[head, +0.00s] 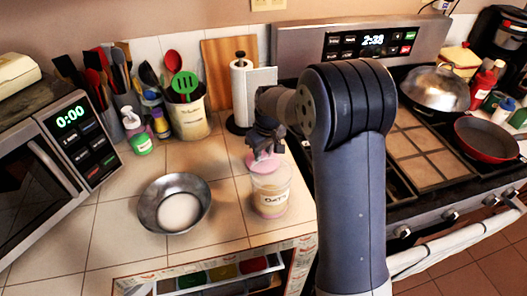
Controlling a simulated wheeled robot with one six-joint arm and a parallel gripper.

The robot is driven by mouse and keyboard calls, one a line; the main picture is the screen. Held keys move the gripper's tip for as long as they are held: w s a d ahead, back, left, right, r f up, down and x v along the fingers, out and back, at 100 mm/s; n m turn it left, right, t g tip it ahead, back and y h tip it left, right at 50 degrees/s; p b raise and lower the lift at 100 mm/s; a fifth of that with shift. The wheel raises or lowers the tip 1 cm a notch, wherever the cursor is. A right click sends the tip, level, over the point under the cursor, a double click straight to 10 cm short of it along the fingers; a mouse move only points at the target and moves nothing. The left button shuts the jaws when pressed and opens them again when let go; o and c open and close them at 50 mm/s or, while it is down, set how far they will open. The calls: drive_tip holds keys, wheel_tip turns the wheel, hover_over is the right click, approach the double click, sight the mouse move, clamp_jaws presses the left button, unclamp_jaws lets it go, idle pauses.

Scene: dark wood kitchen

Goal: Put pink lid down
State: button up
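The pink lid (264,162) is at the top of a clear jar labelled OATS (270,197), in the middle of the head view. It appears slightly tilted, and I cannot tell whether it touches the jar's rim. My gripper (263,153) points down at the lid and appears shut on it. The fingertips are small and dark here, so the exact contact is hard to see. The jar stands upright on the tiled counter (110,225) and has pale contents.
A metal bowl (151,214) with white contents stands left of the jar. A paper towel roll (250,92) and a utensil crock (189,118) are behind. The stove (350,165) is to the right and an open drawer (222,272) is below. Bare counter lies around the bowl.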

drive_tip(key=shift+f, duration=0.1)
drive_tip(key=o, duration=0.9)
drive_tip(key=shift+o, duration=0.2)
wheel_tip(320, 180, up, 12)
drive_tip(key=s+d, duration=0.1)
drive_tip(key=shift+s+b, duration=0.25)
drive_tip(key=shift+b, duration=0.05)
